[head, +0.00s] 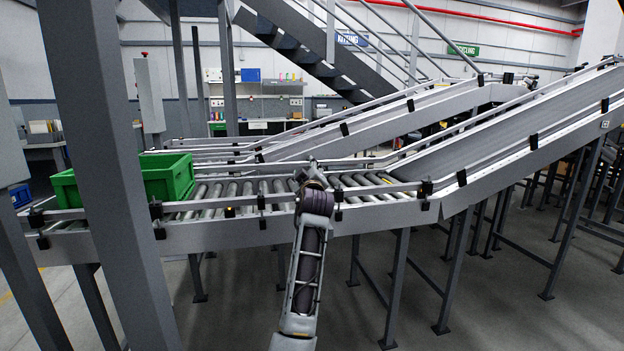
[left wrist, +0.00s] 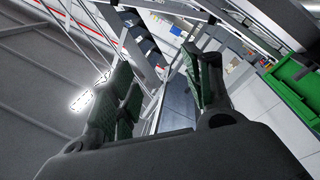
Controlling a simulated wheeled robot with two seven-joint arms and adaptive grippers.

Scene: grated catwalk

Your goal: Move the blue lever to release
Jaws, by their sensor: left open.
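I cannot make out a blue lever in either view. My left gripper (head: 310,172) is at the end of my arm, which rises from the bottom middle of the head view. It appears in front of the roller conveyor (head: 232,190), and its fingers are small and hard to read there. In the left wrist view the left gripper (left wrist: 160,85) is open, with two dark fingers apart and nothing between them. My right gripper is in neither view.
A green crate (head: 180,178) sits on the rollers at the left; it also shows in the left wrist view (left wrist: 292,92). A grey post (head: 105,170) stands at the near left. A grey box with a red button (head: 149,95) stands behind. A sloped conveyor (head: 520,128) rises right.

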